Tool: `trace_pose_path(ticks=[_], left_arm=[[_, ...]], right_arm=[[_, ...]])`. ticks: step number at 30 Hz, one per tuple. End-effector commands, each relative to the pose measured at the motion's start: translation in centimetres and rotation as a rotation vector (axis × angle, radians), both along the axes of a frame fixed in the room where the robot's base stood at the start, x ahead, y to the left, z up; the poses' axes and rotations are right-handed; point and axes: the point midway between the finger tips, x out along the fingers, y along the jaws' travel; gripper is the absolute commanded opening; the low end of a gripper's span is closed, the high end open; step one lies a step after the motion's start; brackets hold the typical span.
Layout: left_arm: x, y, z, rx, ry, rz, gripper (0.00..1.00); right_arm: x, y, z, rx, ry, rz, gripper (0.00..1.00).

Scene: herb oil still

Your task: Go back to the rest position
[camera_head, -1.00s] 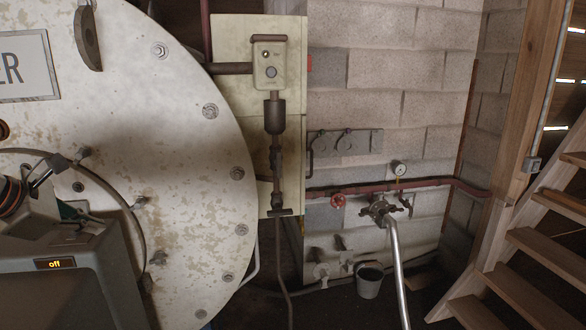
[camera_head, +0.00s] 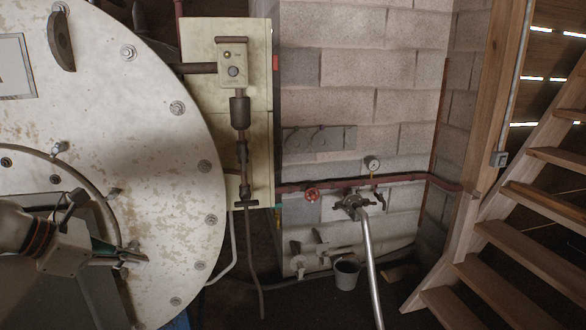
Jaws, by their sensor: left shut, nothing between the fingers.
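My left gripper (camera_head: 135,257) is at the lower left, on an arm that comes in from the left edge. Its fingers are together with nothing held. My right gripper is not in view.
A control box (camera_head: 232,65) hangs on a cream panel right of the vessel. A red pipe with a red valve wheel (camera_head: 312,194) and a gauge (camera_head: 372,163) crosses the block wall. A bucket (camera_head: 346,273) stands below. Wooden stairs (camera_head: 500,250) are at right.

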Motion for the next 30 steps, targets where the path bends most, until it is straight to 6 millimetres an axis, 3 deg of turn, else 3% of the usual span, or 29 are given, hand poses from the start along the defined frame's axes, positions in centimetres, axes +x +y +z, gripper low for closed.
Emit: trace_pose_path(ticks=[3,6,10,14,17,19,24,28,29,30], left_arm=[[-1.2,-6.6,-3.4,-0.319,0.105,-0.03,0.0],[-2.2,-11.5,-4.8,-0.652,0.214,-0.003,0.0],[-2.7,-15.0,-6.2,-1.09,0.37,0.124,0.0],[-2.4,-15.5,-9.0,-1.507,0.537,0.349,0.0],[-2.5,-14.7,-13.1,-1.798,0.668,0.59,0.0],[-3.1,-13.9,-17.2,-1.982,0.761,0.793,0.0],[-7.4,-13.2,-28.0,-2.297,0.955,1.307,0.0],[-12.0,-14.1,-34.6,-2.42,1.068,1.653,0.0],[-13.0,-14.4,-35.8,2.386,-1.065,-1.685,0.0],[-14.3,-14.8,-37.2,2.303,-1.043,-1.692,0.0]], right_arm=[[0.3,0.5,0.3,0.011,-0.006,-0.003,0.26],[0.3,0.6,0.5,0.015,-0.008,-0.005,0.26],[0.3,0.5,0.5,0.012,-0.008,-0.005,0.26],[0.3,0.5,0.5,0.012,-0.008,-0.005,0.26],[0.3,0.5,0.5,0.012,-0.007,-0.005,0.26],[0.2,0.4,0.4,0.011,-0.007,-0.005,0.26],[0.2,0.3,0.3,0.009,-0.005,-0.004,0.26],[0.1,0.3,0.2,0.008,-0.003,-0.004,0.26],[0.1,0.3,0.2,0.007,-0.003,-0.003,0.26],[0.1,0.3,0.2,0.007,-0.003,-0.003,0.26]])
